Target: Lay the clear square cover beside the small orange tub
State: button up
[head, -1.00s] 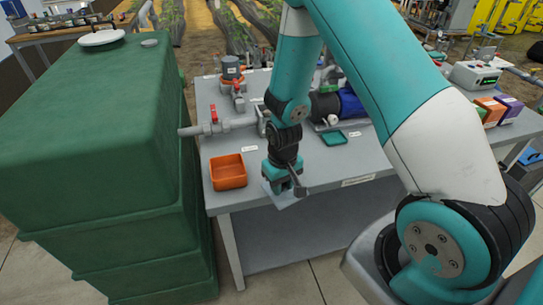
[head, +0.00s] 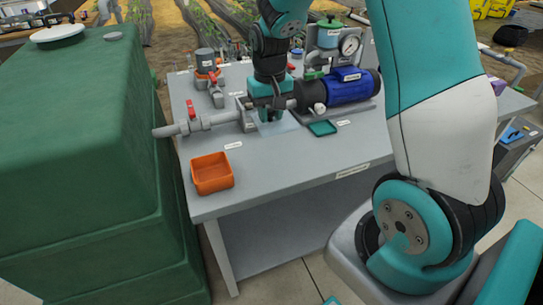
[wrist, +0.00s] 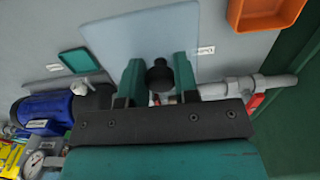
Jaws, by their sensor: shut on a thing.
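The clear square cover (head: 287,126) is a thin see-through plate with a dark knob, under my gripper near the pump. In the wrist view the cover (wrist: 110,40) shows as a pale square, its black knob (wrist: 160,76) between my fingers. My gripper (head: 270,117) is shut on the knob; the fingers also show in the wrist view (wrist: 158,68). I cannot tell whether the cover touches the bench. The small orange tub (head: 213,183) stands empty at the bench's front left, nearer the front than the cover. It also shows top right in the wrist view (wrist: 238,17).
A green tray (head: 322,128) lies right of the cover. A grey pipe with a red-handled valve (head: 195,123) runs left of my gripper; a blue pump motor (head: 350,87) stands behind right. A large green tank (head: 80,150) adjoins the bench's left. Bench between tub and tray is clear.

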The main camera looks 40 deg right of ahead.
aim_at(271, 163)
notch_tip(271, 163, down, 14)
jog(key=shift+r, duration=0.15)
dwell(0.3)
jog(key=o, duration=1)
jog(key=shift+c, duration=0.2)
